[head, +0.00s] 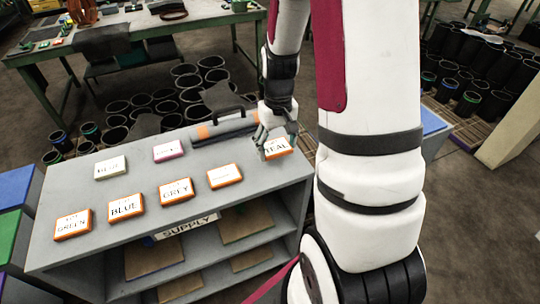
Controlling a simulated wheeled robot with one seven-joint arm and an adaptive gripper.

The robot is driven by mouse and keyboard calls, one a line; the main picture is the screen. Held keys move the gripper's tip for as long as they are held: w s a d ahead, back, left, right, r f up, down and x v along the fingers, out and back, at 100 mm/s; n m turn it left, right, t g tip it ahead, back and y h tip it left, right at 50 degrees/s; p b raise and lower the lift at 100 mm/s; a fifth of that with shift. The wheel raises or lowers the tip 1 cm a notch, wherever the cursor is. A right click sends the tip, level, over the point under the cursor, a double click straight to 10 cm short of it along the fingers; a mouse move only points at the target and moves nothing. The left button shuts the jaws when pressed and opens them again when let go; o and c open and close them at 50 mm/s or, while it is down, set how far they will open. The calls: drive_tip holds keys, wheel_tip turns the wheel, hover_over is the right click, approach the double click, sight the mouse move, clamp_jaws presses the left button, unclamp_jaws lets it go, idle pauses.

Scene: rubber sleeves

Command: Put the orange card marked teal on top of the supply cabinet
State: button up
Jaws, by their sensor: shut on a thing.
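The orange card marked TEAL (277,149) is at the right end of the grey supply cabinet's top (120,218). My gripper (272,147) is shut on the card, with its fingers at the card's upper left part. The card is over the cabinet top near its right edge. I cannot tell whether its underside touches the surface. The cabinet's front carries a SUPPLY label (188,228). My arm hides the area right of the card.
Orange-edged cards marked GREEN (73,224), BLUE (125,207) and GREY (176,191) lie on the cabinet, with a small orange card (224,176), a white card (110,167) and a pink-edged card (168,151). A dark-handled grey case (222,127) lies behind. Black sleeves stand on the floor beyond.

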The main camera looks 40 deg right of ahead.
sight(269, 151)
drive_tip(key=shift+w+a+f, duration=0.1)
drive_tip(key=shift+w+a, duration=0.05)
drive_tip(key=shift+a, duration=0.4)
drive_tip(key=shift+w+a, duration=0.15)
drive_tip(key=shift+a, duration=0.4)
drive_tip(key=shift+f+p, duration=0.4)
drive_tip(key=shift+f, duration=1.4)
drive_tip(key=o, duration=1.1)
drive_tip(key=shift+w+f, duration=0.1)
drive_tip(key=shift+f, duration=0.05)
